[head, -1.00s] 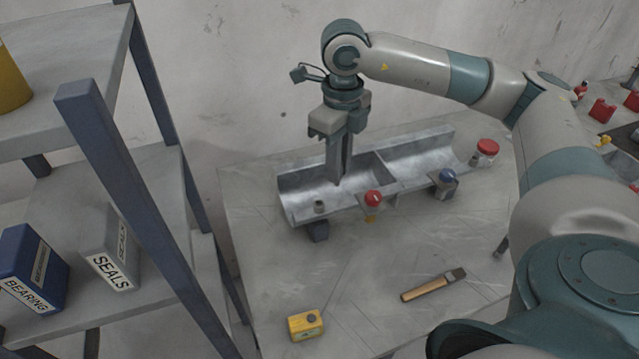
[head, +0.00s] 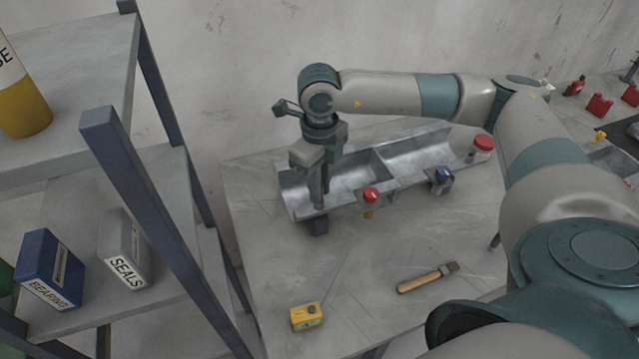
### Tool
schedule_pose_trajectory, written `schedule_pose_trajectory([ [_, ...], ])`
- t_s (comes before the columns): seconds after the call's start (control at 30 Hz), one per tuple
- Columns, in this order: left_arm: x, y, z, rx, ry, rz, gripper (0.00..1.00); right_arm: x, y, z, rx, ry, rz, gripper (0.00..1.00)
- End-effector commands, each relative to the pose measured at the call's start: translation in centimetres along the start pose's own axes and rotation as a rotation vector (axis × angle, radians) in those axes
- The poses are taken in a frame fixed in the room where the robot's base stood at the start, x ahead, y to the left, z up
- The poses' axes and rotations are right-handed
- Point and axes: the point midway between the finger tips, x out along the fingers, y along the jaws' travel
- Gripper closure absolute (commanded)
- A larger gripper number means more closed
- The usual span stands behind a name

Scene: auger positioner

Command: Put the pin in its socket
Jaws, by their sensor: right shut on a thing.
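My right gripper (head: 318,203) points down at the front left end of the grey metal trough (head: 357,179). Its fingers are shut, and what they hold is almost wholly hidden between them; I take it to be the pin, as no loose pin shows elsewhere. The fingertips are right at a dark block (head: 317,226) on the trough's front edge. The short grey collar on that block, which I take to be the socket, is covered by the fingers. I cannot tell whether the pin is inside it. My left gripper is not in view.
A yellow box (head: 307,316) and a brush (head: 428,278) lie in front. A shelf (head: 118,158) stands left.

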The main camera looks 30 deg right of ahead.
Motion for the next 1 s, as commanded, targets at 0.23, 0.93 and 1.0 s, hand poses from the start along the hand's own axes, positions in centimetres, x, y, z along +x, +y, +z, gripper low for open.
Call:
schedule_pose_trajectory([
  [0.23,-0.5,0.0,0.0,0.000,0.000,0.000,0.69,0.9,0.0,0.0,-0.001,-0.001,0.000,1.00],
  [0.93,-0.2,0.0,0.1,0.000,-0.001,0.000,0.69,1.1,0.0,0.0,-0.001,-0.001,-0.001,0.65],
  [1.0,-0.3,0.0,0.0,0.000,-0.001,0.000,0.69,1.0,0.0,0.0,-0.001,-0.001,-0.001,0.65],
])
